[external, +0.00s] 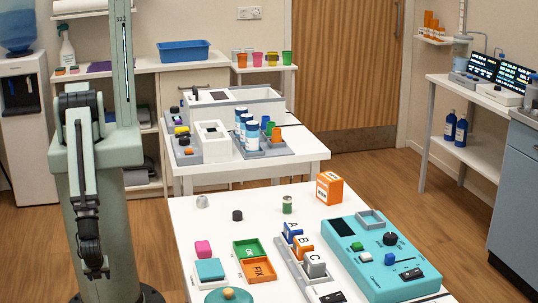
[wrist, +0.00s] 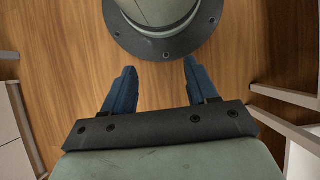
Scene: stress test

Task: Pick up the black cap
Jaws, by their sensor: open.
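The black cap (external: 237,215) is a small dark round piece on the white table, left of the green-and-silver jar. It stands apart from other things. My gripper (external: 97,275) hangs low beside my column at the left, off the table and well left of the cap. In the wrist view my gripper (wrist: 160,78) has its two blue fingers spread apart with nothing between them. The wrist view shows wood floor and my own round base; the cap is not in that view.
Around the cap on the white table (external: 189,218) are a grey piece (external: 202,201), a jar (external: 287,204), an orange box (external: 329,188), a pink block (external: 203,249), green (external: 248,240) and orange (external: 272,270) trays, lettered blocks (external: 303,245) and a teal panel (external: 385,283). A second table (external: 310,153) stands behind.

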